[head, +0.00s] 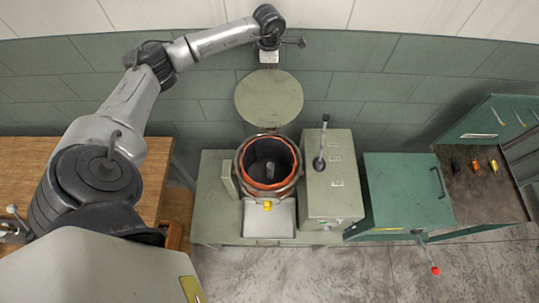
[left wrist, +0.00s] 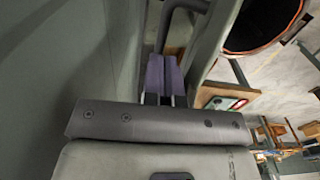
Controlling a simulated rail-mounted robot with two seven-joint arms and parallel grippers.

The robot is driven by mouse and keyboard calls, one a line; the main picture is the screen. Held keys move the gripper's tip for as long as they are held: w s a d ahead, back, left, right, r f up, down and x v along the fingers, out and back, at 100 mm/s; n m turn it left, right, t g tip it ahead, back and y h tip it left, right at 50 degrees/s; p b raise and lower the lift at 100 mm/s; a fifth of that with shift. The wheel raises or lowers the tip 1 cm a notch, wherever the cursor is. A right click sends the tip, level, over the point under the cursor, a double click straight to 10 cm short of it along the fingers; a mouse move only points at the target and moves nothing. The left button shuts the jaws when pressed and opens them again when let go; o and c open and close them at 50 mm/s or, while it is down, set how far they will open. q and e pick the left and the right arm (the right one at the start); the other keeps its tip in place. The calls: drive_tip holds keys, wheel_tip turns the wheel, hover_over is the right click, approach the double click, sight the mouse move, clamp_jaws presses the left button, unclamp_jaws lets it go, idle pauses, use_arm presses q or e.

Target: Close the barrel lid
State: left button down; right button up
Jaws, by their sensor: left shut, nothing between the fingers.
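The barrel (head: 242,181) stands upright on the green bench with its mouth open, showing an orange-red rim and a dark inside with a grey post. Its round grey-green lid (head: 268,97) is raised behind the mouth, hinged at the barrel's back edge. My left gripper (head: 268,57) is above and behind the lid's top edge, near the wall; its fingertips are hard to make out there. In the left wrist view the gripper (left wrist: 165,74) is shut and empty, with the barrel's dark mouth (left wrist: 258,22) at the upper right. My right gripper is not in view.
A green box with an upright lever (head: 320,160) stands right of the barrel. Farther right are a green cabinet (head: 405,190) with a red-knobbed lever (head: 434,269) and a tool bench (head: 480,200). A wooden table (head: 50,165) is at left. The tiled wall (head: 350,90) is close behind the lid.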

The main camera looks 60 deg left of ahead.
use_arm(q)
drive_tip(key=shift+s+d+r, duration=0.15)
drive_tip(key=shift+s+d, duration=0.1)
drive_tip(key=shift+d, duration=0.05)
drive_tip(key=shift+s+d+r+p, duration=0.25)
drive_tip(key=shift+d+r+p, duration=0.05)
drive_tip(key=shift+d+p, duration=0.15)
drive_tip(key=shift+s+d+r+p, duration=0.2)
drive_tip(key=shift+s+d+p, duration=0.15)
drive_tip(key=shift+d, duration=0.25)
drive_tip(key=shift+s+d+r+p, duration=0.15)
drive_tip(key=shift+s+d+p, duration=0.1)
drive_tip(key=shift+s+d, duration=0.25)
drive_tip(key=shift+d, duration=0.45)
drive_tip(key=shift+s, duration=0.1)
